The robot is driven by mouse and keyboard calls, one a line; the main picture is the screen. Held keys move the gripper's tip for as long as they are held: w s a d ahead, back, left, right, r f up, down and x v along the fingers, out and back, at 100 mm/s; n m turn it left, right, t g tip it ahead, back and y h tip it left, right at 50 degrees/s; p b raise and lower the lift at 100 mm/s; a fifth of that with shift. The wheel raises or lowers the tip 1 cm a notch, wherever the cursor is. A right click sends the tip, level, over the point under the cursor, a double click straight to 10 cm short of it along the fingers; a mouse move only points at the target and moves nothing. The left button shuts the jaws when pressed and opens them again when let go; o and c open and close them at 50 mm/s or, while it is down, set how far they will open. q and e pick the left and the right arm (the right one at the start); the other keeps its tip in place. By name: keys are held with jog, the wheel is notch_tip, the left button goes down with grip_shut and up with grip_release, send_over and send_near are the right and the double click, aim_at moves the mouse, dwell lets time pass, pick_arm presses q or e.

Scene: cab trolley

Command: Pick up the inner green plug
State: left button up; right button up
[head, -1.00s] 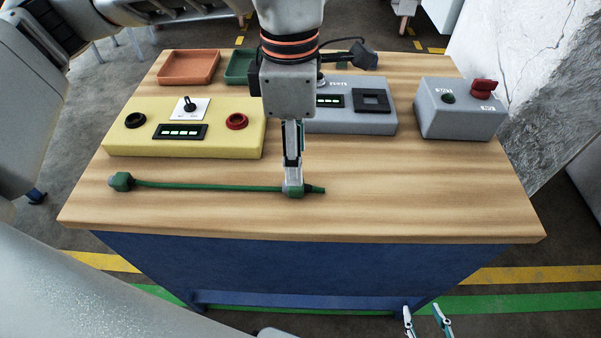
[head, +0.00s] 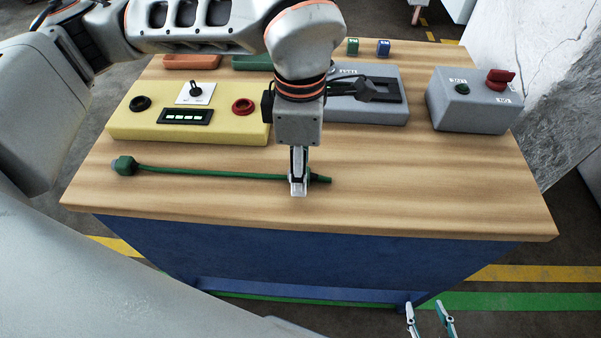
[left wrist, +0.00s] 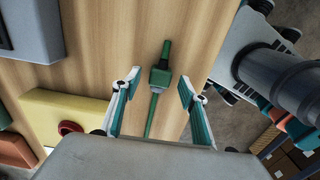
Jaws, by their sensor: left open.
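A green cable (head: 215,174) lies along the front of the wooden table, with a green plug at each end. The left-end plug (head: 124,166) is free on the wood. The right-end plug (head: 321,179) is mostly hidden behind my left gripper (head: 298,190), only its dark tip showing. In the left wrist view this green plug (left wrist: 160,76) shows between the two open fingers, with gaps on both sides. My left gripper points down and holds nothing. My right gripper (head: 426,306) is open and empty, low in front of the table at the bottom right.
A yellow panel box (head: 225,133), a grey panel box (head: 390,112) and a grey box with a red knob (head: 468,118) stand behind the cable. Orange (head: 190,62) and green (head: 250,62) trays are at the back. The right front tabletop is clear.

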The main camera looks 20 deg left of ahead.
pick_arm(q)
jog(key=c, duration=1.1)
jog(key=shift+c, duration=0.6)
pick_arm(e)
jog(key=shift+f, duration=0.15)
jog(key=shift+s+f, duration=0.1)
pick_arm(q)
notch_tip(320, 180, up, 20)
jog(key=p, duration=0.2)
jog(key=shift+p, duration=0.35)
pick_arm(e)
jog(key=shift+s+a+r, duration=0.1)
jog(key=shift+a+r, duration=0.1)
jog(key=shift+r, duration=0.25)
jog(key=shift+s+a+r, duration=0.1)
jog(key=shift+a+r, duration=0.05)
jog(key=shift+r, duration=0.3)
